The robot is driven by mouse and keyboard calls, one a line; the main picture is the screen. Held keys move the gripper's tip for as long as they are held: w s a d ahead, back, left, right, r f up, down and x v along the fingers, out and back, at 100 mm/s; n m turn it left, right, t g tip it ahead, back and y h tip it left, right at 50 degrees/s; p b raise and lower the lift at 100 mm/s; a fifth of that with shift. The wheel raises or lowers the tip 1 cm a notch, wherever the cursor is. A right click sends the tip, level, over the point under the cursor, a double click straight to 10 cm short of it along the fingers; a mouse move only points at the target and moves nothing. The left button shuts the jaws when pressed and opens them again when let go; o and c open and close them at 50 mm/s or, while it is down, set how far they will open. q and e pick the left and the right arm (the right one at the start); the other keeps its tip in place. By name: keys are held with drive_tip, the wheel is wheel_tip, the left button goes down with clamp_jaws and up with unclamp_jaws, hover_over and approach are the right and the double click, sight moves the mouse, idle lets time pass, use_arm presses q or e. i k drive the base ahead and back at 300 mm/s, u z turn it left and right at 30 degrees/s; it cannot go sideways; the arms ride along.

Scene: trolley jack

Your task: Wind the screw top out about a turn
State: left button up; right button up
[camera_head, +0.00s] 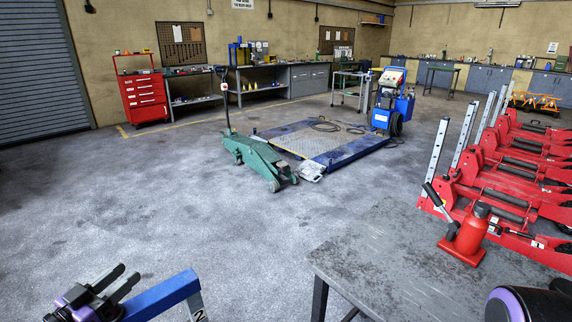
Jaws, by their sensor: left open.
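A red bottle jack (466,238) stands upright on the worn grey table (385,262) at the lower right. Its dark screw top (481,210) is at its upper end, and a dark lever handle slants up to the left of it. My left gripper (130,275) is at the lower left, open and empty, far from the jack. A rounded black and purple part of my right arm shows at the bottom right corner; the right gripper's fingers do not show.
A blue beam (165,297) is close beside my left gripper. Red lifting columns (510,165) stand behind the bottle jack. A green trolley jack (255,158) and a blue platform (335,155) are on the floor beyond. The floor at centre left is clear.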

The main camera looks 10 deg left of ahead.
sight(481, 209)
drive_tip(key=z, duration=0.75)
drive_tip(key=i, duration=0.75)
drive_tip(key=z, duration=1.2)
drive_tip(key=i, duration=0.35)
drive_tip(key=z, duration=0.25)
